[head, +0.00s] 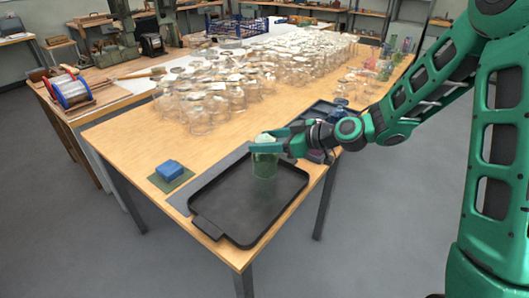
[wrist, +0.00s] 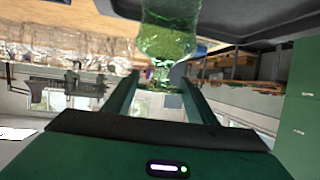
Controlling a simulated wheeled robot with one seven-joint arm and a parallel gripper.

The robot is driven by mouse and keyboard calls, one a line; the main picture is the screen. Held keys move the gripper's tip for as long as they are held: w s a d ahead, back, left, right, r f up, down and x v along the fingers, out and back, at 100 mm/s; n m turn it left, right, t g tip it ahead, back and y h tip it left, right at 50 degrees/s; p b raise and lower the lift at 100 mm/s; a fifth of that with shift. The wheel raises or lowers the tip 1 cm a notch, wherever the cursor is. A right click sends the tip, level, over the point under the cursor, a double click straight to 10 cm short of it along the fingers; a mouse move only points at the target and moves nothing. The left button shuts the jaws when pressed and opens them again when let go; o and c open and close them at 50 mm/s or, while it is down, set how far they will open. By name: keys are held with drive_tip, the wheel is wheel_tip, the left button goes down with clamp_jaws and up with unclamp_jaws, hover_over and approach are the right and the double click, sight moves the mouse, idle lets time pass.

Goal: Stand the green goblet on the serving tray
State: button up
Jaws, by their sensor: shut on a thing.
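The green goblet (head: 265,166) is clear green glass. My gripper (head: 266,148) is shut on it, and its wide bowl hangs below the fingers, so it looks upside down. The wrist view is inverted; there the bowl of the goblet (wrist: 165,38) runs off the top edge and its narrow stem lies between the fingertips (wrist: 160,80). The black serving tray (head: 235,219) lies at the near end of the wooden table. The goblet is over the tray's far part in the head view; I cannot tell whether it touches.
A blue block (head: 170,170) sits on a green mat left of the tray. Many clear glass jars (head: 265,75) crowd the table behind. A dark tray (head: 322,110) with small items lies behind my gripper. The tray's near part is empty.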

drive_tip(key=shift+w+f, duration=0.15)
drive_tip(key=shift+f, duration=1.95)
drive_tip(key=o, duration=1.6)
drive_tip(key=shift+o, duration=0.2)
drive_tip(key=v, duration=1.2)
